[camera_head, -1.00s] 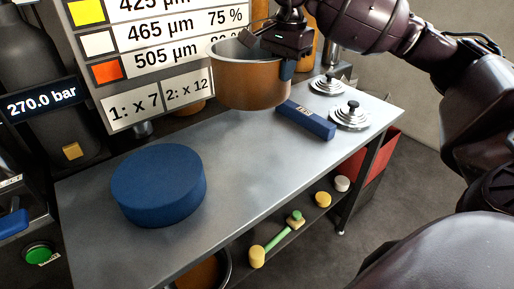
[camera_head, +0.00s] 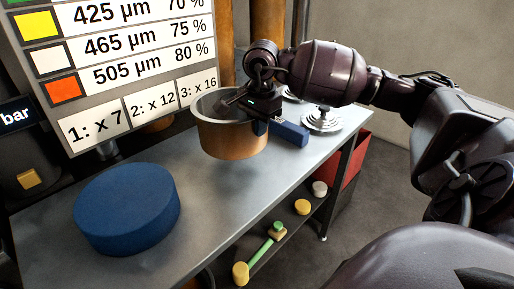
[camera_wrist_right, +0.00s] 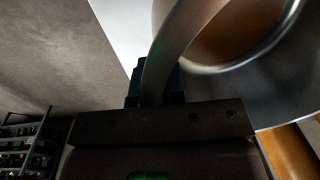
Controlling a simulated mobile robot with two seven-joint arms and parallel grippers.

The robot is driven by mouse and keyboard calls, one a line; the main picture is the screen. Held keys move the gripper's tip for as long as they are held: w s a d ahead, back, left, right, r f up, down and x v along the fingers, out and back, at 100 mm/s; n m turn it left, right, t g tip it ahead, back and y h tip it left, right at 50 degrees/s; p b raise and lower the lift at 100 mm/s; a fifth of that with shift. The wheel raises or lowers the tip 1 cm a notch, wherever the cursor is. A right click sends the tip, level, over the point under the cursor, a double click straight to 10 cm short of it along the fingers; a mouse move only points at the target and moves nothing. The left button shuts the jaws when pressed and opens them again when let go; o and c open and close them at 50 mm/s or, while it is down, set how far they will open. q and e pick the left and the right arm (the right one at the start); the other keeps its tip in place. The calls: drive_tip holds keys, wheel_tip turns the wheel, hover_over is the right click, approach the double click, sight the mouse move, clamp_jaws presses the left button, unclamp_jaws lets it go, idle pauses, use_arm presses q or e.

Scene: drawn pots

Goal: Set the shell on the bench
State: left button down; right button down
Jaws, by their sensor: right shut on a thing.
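The shell (camera_head: 232,142) is an open, pot-like cylinder, copper-brown outside with a grey metal rim. My right gripper (camera_head: 259,112) is shut on its wall at the right side of the rim. The shell hangs upright over the bench (camera_head: 200,205); I cannot tell whether its base touches the grey top. In the right wrist view the shell's curved wall (camera_wrist_right: 185,40) runs down between the jaws, with the brownish inside to the right. The gripper hides part of the rim in the head view. My left gripper is not in view.
A thick blue disc (camera_head: 128,208) lies on the bench at the left. A blue bar (camera_head: 291,134) and stacked metal weights (camera_head: 322,119) are behind and right of the shell. A signboard (camera_head: 135,60) stands at the back. Free bench top lies between disc and shell.

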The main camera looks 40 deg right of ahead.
sight(258, 147)
drive_tip(key=shift+f, duration=3.25)
drive_tip(key=shift+f+b, duration=0.15)
drive_tip(key=shift+b, duration=0.15)
drive_tip(key=c, duration=1.2)
unclamp_jaws()
